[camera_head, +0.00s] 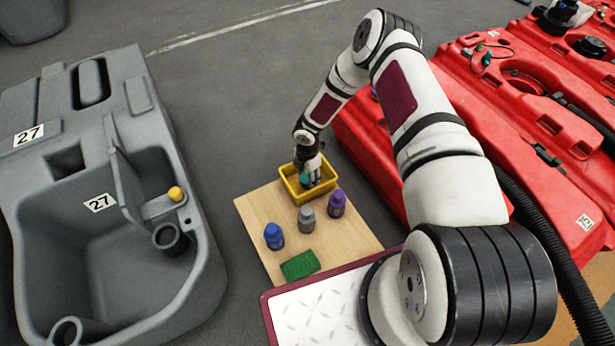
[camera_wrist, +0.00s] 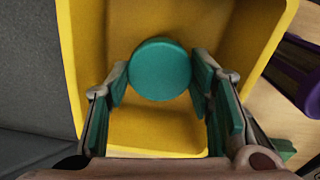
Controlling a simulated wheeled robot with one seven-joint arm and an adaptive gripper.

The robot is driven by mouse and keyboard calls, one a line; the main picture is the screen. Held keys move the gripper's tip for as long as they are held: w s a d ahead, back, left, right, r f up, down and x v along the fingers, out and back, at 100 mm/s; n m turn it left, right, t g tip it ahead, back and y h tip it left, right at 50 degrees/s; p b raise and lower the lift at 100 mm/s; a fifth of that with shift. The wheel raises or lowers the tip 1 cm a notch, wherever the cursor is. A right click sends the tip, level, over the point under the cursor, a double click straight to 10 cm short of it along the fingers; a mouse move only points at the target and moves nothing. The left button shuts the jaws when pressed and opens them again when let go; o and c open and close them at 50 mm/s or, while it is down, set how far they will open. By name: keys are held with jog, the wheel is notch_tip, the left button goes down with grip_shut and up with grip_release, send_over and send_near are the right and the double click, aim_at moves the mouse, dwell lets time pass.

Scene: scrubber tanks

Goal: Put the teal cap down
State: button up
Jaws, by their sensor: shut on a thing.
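The teal cap (camera_wrist: 160,69) is a round disc between my gripper's (camera_wrist: 160,85) green-padded fingers in the wrist view. My gripper is shut on it, over the inside of the yellow tray (camera_wrist: 82,60). In the head view my gripper (camera_head: 306,176) reaches down into the yellow tray (camera_head: 318,196), and the teal cap (camera_head: 304,180) shows as a small patch at the fingers. I cannot tell whether the cap touches the tray floor.
The tray stands at the back of a wooden board (camera_head: 258,208). A grey tank (camera_head: 190,290) stands left, red tanks (camera_head: 500,130) right.

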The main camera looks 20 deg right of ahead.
jog(key=shift+f, duration=0.1)
jog(key=o, duration=1)
